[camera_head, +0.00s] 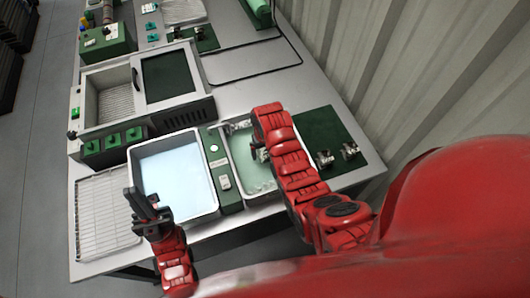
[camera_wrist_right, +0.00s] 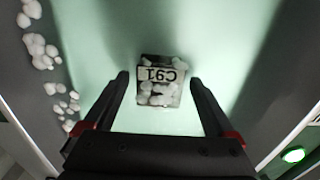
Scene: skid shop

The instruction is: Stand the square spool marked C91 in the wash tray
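The square spool marked C91 (camera_wrist_right: 160,80) lies in the green-tinted tray in the right wrist view, its label upside down in the picture and white foam clumped on it. My right gripper (camera_wrist_right: 160,80) is open, its two dark fingers on either side of the spool with gaps. In the head view my right arm reaches over the green-tinted tray (camera_head: 228,146) and hides part of it. My left gripper (camera_head: 141,203) hangs by the near left corner of the pale blue tray (camera_head: 213,178); its finger gap is unclear. I cannot tell which tray is the wash tray.
A wire rack (camera_head: 95,215) lies left of the blue tray. A dark green mat (camera_head: 325,125) with small metal parts (camera_head: 349,150) is right of the green-tinted tray. White foam (camera_wrist_right: 42,50) lines one side of the green-tinted tray.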

